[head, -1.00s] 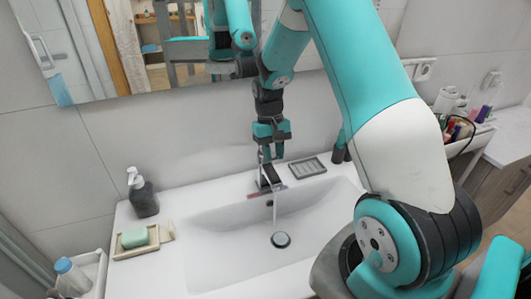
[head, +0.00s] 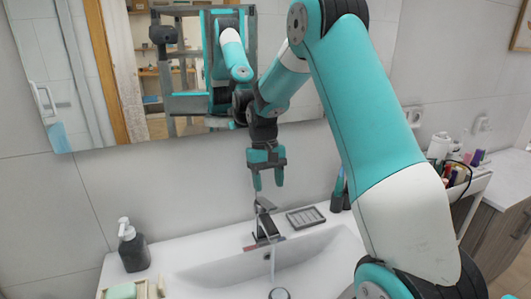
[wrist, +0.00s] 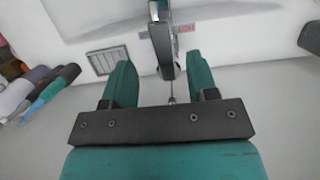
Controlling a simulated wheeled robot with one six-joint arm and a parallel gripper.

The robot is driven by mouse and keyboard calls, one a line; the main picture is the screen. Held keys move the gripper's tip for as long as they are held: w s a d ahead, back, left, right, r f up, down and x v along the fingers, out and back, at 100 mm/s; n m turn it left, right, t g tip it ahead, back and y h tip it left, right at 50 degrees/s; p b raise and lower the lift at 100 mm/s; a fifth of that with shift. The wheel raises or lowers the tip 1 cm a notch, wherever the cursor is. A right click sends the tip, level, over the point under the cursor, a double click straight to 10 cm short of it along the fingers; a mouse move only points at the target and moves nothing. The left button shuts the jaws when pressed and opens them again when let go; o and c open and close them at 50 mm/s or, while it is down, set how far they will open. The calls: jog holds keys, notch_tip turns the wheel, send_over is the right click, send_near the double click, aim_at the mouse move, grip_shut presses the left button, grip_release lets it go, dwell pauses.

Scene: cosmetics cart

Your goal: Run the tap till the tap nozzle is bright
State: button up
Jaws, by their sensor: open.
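The tap (head: 266,226) stands at the back of the white sink (head: 215,277), with a dark body and a raised thin lever. A thin stream of water (head: 272,264) falls from its nozzle toward the drain. The nozzle is too small to judge its brightness. My gripper (head: 267,188) is open and empty, fingers pointing down just above the lever, apparently not touching it. In the wrist view, the tap (wrist: 163,45) shows between and beyond the two teal fingers of my gripper (wrist: 160,72).
A grey soap rack (head: 306,217) lies right of the tap, with a dark cup (head: 338,201) beyond it. A dark soap dispenser (head: 133,248) and a soap dish (head: 142,290) are at the left. A mirror (head: 90,75) hangs behind. A cart of cosmetics (head: 468,183) stands at the right.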

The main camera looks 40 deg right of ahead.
jog(key=b+v, duration=0.1)
jog(key=v, duration=1)
jog(key=shift+b, duration=0.4)
jog(key=shift+d, duration=0.1)
jog(key=s+a+n+t+b, duration=0.1)
jog(key=s+a+n, duration=0.25)
jog(key=a, duration=0.55)
jog(key=s+a+n+t+b, duration=0.1)
jog(key=s+a+n, duration=0.3)
jog(key=a, duration=0.5)
jog(key=s+a+f+n+y, duration=0.1)
jog(key=s+a+f+n, duration=0.1)
jog(key=s+a, duration=0.3)
jog(key=s+a+f+n+y+b, duration=0.1)
jog(key=s+a, duration=0.5)
jog(key=s, duration=0.7)
jog(key=shift+f+n+t+y+b, duration=0.3)
jog(key=shift+f+n+t+y, duration=0.25)
jog(key=shift+f, duration=0.3)
jog(key=shift+a, duration=0.1)
